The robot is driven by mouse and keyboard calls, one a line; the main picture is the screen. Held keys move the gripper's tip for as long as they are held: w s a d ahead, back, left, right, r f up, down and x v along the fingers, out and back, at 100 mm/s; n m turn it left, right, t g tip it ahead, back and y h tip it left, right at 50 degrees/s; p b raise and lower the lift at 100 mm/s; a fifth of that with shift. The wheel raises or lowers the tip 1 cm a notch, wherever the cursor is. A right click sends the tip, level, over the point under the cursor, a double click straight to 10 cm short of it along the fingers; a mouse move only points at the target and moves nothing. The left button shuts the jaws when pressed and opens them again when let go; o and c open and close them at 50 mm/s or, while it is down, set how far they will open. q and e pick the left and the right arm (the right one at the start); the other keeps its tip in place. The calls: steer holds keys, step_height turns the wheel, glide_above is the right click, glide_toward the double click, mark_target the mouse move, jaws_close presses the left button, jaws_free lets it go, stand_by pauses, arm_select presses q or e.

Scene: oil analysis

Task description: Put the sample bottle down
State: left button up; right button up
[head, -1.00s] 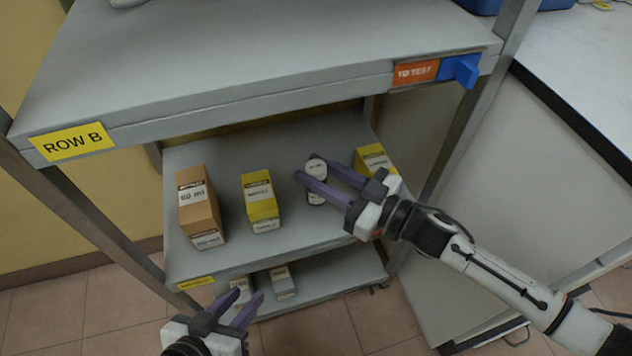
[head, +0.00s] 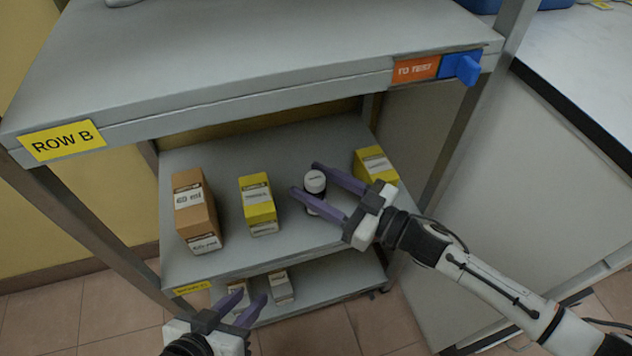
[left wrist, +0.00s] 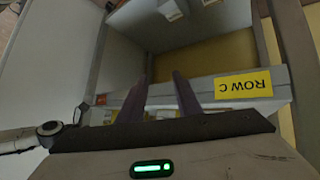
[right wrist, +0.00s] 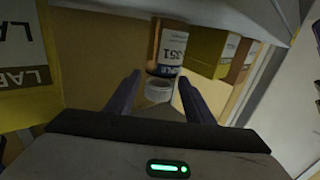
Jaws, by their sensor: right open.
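The sample bottle (head: 315,182), small and dark with a white cap, is upright at the middle shelf, between two yellow boxes. My left gripper (head: 252,297) is open and empty, low in front of the rack.
The middle shelf (head: 290,145) also holds an orange box (head: 195,210), a yellow box (head: 258,203) and another yellow box (head: 375,163) behind my right gripper. The upper shelf (head: 250,55) overhangs them. Small boxes (head: 280,287) stand on the lower shelf.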

steer(key=p+v, duration=0.1)
steer(key=v, duration=0.3)
arm_select(q)
steer(key=shift+s+a+r+p, duration=0.4)
steer(key=shift+a+r+p, duration=0.05)
steer(key=shift+a+r, duration=0.1)
arm_select(e)
steer(key=v, duration=0.8)
arm_select(q)
steer(key=shift+w, duration=0.1)
